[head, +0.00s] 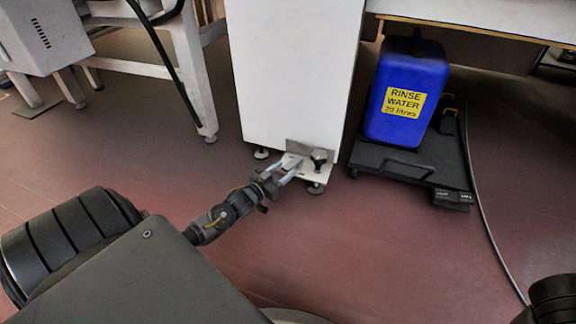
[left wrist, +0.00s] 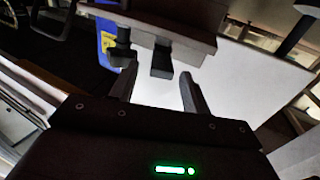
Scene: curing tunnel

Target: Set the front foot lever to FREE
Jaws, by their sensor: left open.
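A black block with two small pale labels (head: 452,199) sits at the front right corner of the black dolly (head: 385,160). It looks like a foot lever, but its labels are too small to read. My left gripper (head: 294,163) is open, low at the foot of the white cabinet (head: 295,80), well left of that block. Its fingertips are by a small plate with a dark knob (head: 319,156). In the left wrist view the fingers (left wrist: 158,82) are apart, with a dark block (left wrist: 161,60) just beyond them. I cannot tell whether they touch it. My right gripper is out of view.
A blue rinse water canister (head: 405,92) stands on the dolly. A cable (head: 480,190) runs along the floor at the right. A white-legged bench (head: 195,75) is at the left. The red floor in front of the dolly is clear.

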